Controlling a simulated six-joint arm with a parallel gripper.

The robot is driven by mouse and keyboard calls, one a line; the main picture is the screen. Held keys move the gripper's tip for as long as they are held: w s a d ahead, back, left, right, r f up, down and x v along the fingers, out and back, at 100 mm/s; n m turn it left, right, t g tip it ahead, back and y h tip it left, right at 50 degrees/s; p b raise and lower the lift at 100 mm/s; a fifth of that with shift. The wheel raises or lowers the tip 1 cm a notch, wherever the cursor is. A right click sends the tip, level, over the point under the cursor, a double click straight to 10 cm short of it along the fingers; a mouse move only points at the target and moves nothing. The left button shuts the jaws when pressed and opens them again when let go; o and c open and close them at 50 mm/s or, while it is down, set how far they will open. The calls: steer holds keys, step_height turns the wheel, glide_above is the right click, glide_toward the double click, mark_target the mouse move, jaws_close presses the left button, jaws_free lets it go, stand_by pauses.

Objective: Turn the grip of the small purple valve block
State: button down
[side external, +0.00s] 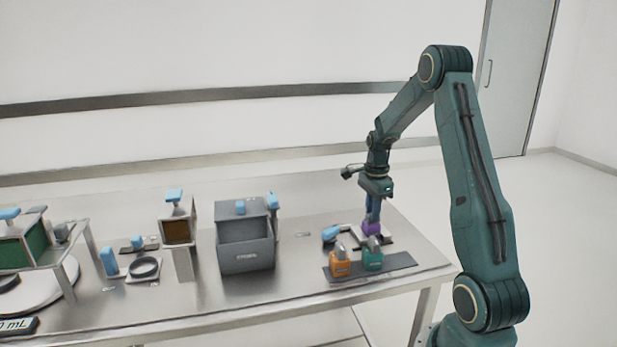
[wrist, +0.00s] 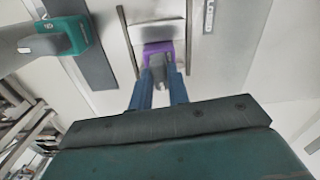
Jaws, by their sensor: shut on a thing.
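The small purple valve block (side external: 371,228) sits on a light plate near the right end of the table. It also shows in the wrist view (wrist: 152,47), past my fingertips. My gripper (side external: 373,213) points down over it, with its blue fingers at the top of the block. In the wrist view my gripper (wrist: 162,76) is shut on the block's grey grip (wrist: 158,65), one finger on each side. The fingers and wrist hide much of the grip, and its exact angle is hard to tell.
An orange block (side external: 340,263) and a teal block (side external: 372,256) stand on a dark mat (side external: 400,262) close in front. A blue-handled thing (side external: 331,233) is just left of the purple block. A grey bin (side external: 246,258) stands farther left. The table's right end is clear.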

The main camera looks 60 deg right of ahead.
steer(key=n, duration=0.3)
steer(key=shift+n, duration=0.4)
steer(key=n, duration=0.4)
steer(key=shift+n, duration=0.3)
steer(key=n, duration=0.4)
steer(key=shift+n, duration=2.2)
steer(key=c, duration=1.3)
jaws_free()
steer(key=shift+r, duration=0.15)
